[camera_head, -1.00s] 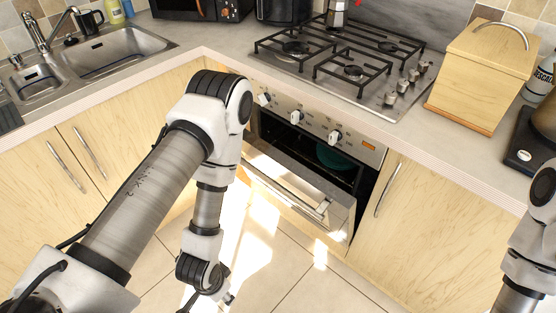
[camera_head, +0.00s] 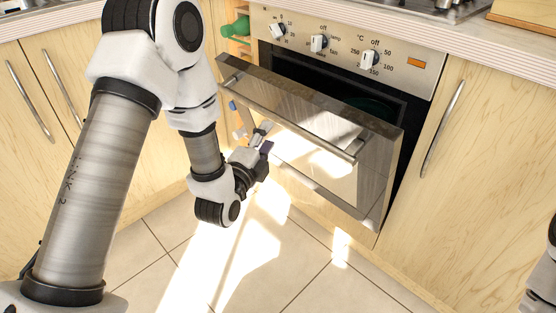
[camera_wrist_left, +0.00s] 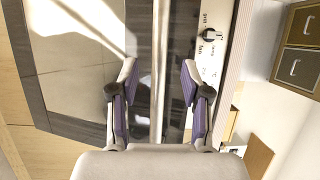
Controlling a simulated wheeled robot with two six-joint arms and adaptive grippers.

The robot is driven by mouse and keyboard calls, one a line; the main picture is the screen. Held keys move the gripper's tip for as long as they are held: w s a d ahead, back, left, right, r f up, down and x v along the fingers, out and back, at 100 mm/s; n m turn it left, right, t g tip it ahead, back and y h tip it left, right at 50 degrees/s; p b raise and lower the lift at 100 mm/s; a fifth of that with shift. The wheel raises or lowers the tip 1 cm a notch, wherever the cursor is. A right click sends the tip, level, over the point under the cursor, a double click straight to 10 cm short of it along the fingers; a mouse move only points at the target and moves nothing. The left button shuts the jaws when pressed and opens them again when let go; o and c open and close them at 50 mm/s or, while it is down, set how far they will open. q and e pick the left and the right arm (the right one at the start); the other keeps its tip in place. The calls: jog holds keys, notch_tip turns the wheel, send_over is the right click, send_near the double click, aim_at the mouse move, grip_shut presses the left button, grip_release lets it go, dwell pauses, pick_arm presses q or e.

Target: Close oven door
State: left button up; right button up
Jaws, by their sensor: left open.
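The oven door (camera_head: 310,140) is partly open, tilted outward from the top, with a long metal handle bar across its front. The dark oven interior (camera_head: 385,98) shows through the gap above it. My left gripper (camera_head: 266,143) is at the left part of the door's front, below the handle. In the left wrist view my left gripper (camera_wrist_left: 156,85) is open and empty, with purple-padded fingers pointing at the door. A bright bar runs between the fingers in that view; contact cannot be told. My right gripper is out of view.
The control panel (camera_head: 342,42) with several knobs is above the door. Left of the oven, a narrow opening holds a green item (camera_head: 236,28). A cabinet handle (camera_head: 442,128) is to the right. The tiled floor (camera_head: 290,270) in front is clear.

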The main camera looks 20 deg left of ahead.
aim_at(276, 122)
pick_arm(q)
jog(key=shift+t, duration=0.4)
jog(key=w+b, duration=0.1)
jog(key=w, duration=0.1)
jog(key=w+b, duration=0.1)
jog(key=w, duration=0.5)
jog(key=shift+w+a+r+b, duration=0.1)
jog(key=shift+a+r+b, duration=0.15)
jog(key=shift+b, duration=0.15)
grip_shut()
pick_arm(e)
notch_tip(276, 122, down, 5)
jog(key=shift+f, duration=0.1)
